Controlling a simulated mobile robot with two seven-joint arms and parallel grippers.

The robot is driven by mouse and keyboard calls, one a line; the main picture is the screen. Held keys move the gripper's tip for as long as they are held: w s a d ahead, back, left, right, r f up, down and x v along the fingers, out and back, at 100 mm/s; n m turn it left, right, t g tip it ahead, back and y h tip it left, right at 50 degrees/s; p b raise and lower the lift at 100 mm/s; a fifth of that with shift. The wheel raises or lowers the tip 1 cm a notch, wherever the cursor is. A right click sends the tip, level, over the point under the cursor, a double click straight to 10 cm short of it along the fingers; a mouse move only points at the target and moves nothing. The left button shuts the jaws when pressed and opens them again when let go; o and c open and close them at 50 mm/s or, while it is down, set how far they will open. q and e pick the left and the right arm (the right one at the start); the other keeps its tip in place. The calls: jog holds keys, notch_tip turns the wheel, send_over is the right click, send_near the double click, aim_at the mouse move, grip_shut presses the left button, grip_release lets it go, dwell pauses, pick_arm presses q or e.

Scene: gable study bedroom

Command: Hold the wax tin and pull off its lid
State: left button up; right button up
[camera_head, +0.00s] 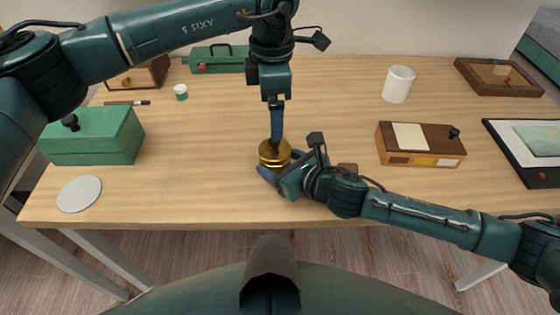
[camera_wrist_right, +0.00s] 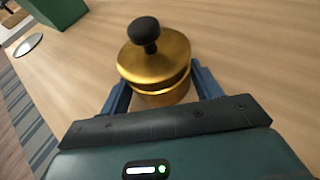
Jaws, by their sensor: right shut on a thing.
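The wax tin (camera_head: 270,160) is a round, gold-coloured tin, upright near the table's front edge in the head view. My right gripper (camera_head: 281,164) is shut around its body from the right. In the right wrist view the tin body (camera_wrist_right: 163,97) sits between the two blue fingers. The gold lid (camera_wrist_right: 160,55) sits on top with a black knob (camera_wrist_right: 144,31); no finger touches the knob there. My left gripper (camera_head: 277,136) points straight down over the tin. Its blue fingers overlap in the head view, so their opening is hidden, and they cover the knob there.
On the wooden table (camera_head: 215,195), a green box (camera_head: 95,140) and grey disc (camera_head: 79,194) stand left. A small jar (camera_head: 181,91) and green case (camera_head: 215,65) are behind. A brown radio-like box (camera_head: 420,152) and white mug (camera_head: 398,84) stand right.

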pick_arm(q)
jog(key=shift+f, duration=4.5)
jog(key=c, duration=1.3)
jog(key=shift+r, duration=0.15)
jog(key=shift+r, duration=2.85)
